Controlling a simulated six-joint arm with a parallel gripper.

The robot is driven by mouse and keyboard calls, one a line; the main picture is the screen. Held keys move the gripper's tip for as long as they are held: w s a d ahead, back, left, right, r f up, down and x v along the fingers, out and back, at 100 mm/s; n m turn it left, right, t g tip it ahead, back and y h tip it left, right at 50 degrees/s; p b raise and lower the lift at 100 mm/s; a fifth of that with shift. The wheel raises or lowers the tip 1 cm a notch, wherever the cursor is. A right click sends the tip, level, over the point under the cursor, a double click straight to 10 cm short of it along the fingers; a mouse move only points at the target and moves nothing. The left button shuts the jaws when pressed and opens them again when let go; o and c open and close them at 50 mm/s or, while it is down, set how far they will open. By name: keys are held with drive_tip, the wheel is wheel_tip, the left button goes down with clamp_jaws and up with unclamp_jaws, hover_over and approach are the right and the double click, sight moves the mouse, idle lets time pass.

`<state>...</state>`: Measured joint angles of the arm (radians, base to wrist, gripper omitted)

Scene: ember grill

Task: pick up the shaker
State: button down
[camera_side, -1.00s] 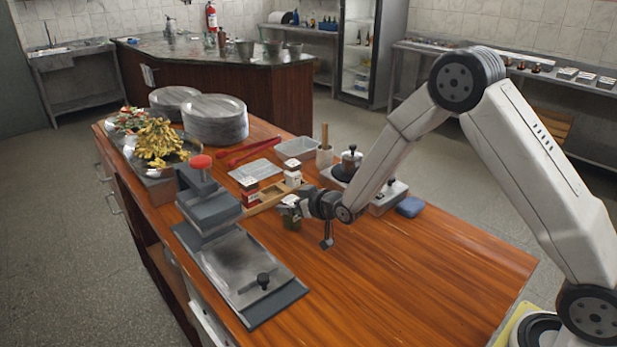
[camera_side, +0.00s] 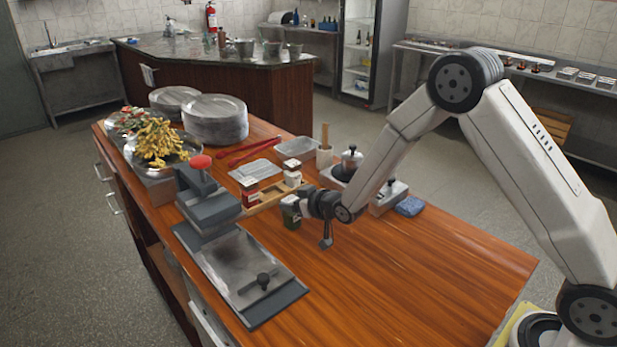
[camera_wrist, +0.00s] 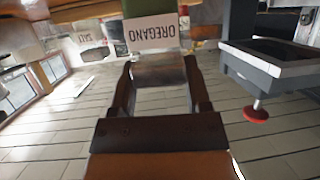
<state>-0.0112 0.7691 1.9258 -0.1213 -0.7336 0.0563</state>
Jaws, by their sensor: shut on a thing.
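The shaker (camera_wrist: 152,33) has a pale label reading OREGANO, a green body and a grey metal cap. In the wrist view it appears upside down, with its cap between my two fingers. My gripper (camera_wrist: 158,75) is shut on this cap end. In the side view my gripper (camera_side: 304,206) is low over the table, with the shaker (camera_side: 291,219) at its tip, roughly upright. Whether the shaker's base touches the table cannot be told.
A wooden rack (camera_side: 265,200) with other shakers (camera_side: 292,174) is just behind. A flat-plate press (camera_side: 240,268) with a red knob stands to the left. A blue cloth (camera_side: 410,206) lies to the right. The table (camera_side: 420,265) is clear in front.

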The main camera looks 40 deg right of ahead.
drive_tip(key=shift+r, duration=0.1)
drive_tip(key=shift+r, duration=0.75)
drive_tip(key=s+r, duration=1.1)
drive_tip(key=s, duration=0.3)
drive_tip(key=shift+d+r, duration=0.15)
drive_tip(key=shift+d, duration=0.05)
drive_tip(key=shift+w, duration=0.1)
